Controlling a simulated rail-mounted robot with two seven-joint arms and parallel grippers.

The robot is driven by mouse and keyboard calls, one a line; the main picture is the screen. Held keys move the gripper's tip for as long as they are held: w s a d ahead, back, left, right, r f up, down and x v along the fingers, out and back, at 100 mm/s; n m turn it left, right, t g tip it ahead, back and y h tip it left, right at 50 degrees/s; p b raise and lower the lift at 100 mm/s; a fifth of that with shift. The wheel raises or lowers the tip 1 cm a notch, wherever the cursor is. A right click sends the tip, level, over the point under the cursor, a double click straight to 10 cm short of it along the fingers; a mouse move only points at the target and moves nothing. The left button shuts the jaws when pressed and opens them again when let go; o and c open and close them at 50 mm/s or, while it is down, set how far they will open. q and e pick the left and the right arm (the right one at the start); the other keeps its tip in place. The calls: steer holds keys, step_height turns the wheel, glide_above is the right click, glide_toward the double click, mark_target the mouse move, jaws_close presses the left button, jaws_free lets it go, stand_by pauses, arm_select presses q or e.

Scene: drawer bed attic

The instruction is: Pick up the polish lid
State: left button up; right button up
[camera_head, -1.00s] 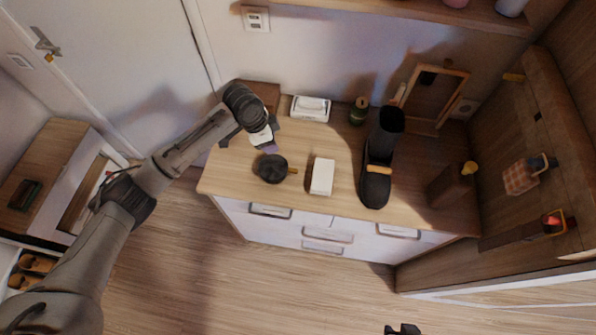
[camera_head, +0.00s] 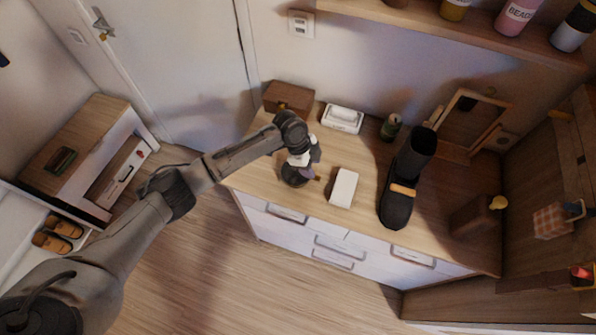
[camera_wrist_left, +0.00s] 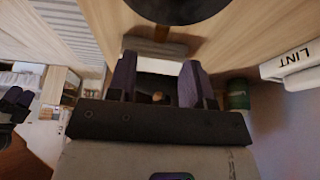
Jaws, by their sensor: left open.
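A round black tin or lid (camera_head: 294,177) with a small tan stub at its side sits at the front left of the wooden dresser top. I take it for the polish lid, but cannot tell lid from tin. My left gripper (camera_head: 308,165) is open above it and partly hides it. In the left wrist view the black disc (camera_wrist_left: 178,8) is cut off by the top edge, beyond the two purple-grey fingers (camera_wrist_left: 157,82). Nothing is clearly held between them. My right gripper is not in view.
A white block (camera_head: 343,187) lies just right of the lid. Behind are a brown box (camera_head: 288,97), a white lint box (camera_head: 342,118) and a green can (camera_head: 390,127). A black boot (camera_head: 397,205) stands further right, before a framed mirror (camera_head: 473,119).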

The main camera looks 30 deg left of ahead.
mark_target(318, 178)
arm_select(q)
steer(key=shift+x, duration=3.1)
steer(key=shift+c, duration=0.3)
jaws_close()
